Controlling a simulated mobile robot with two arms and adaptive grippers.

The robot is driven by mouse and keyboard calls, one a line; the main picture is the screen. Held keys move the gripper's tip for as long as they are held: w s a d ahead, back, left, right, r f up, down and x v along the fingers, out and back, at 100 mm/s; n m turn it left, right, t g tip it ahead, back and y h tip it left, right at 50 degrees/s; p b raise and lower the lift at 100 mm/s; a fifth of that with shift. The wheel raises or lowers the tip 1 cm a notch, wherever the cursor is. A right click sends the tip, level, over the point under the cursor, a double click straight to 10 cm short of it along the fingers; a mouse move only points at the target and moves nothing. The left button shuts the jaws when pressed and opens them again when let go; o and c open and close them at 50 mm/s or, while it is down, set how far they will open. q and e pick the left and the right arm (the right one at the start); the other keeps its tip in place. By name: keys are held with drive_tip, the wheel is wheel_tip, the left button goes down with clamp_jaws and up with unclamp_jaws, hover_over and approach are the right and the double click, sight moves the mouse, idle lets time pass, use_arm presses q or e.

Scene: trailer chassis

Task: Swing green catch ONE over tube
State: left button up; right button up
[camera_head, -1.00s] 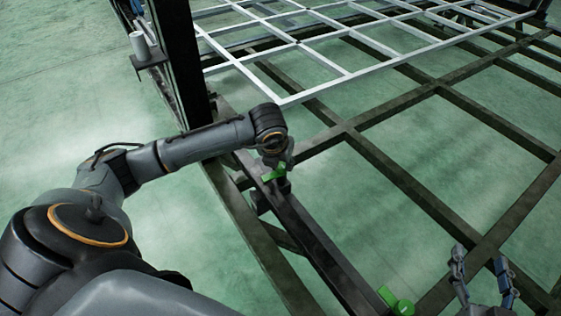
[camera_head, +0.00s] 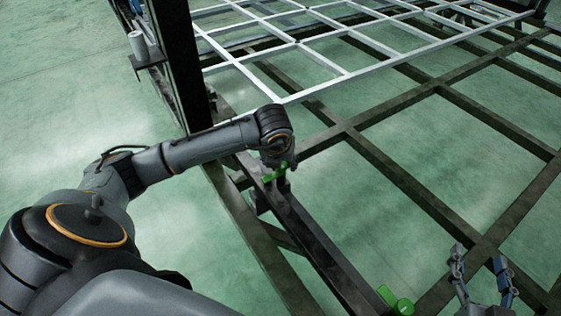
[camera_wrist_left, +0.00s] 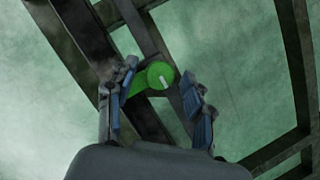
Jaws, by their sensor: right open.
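A green catch (camera_head: 268,178) sits on the dark beam under my left wrist, partly covered by the gripper in the head view. The left wrist view shows its round green knob (camera_wrist_left: 159,75) and a short green arm (camera_wrist_left: 137,88). My left gripper (camera_wrist_left: 158,73) is open, with one finger on each side of the catch. The catch's arm lies close to the left finger; I cannot tell if they touch. A second green catch (camera_head: 399,303) sits on the same beam at the bottom. My right gripper (camera_head: 482,272) is open and empty at the lower right.
The dark chassis frame (camera_head: 400,180) has crossing beams with open gaps over the green floor. A light grey grid (camera_head: 320,58) lies at the back. A dark upright post (camera_head: 180,60) stands left of it, with a grey cylinder (camera_head: 138,45) on a bracket.

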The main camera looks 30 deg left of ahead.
use_arm(q)
drive_tip(key=shift+r, duration=0.1)
drive_tip(key=v, duration=1.2)
drive_tip(key=shift+s, duration=0.1)
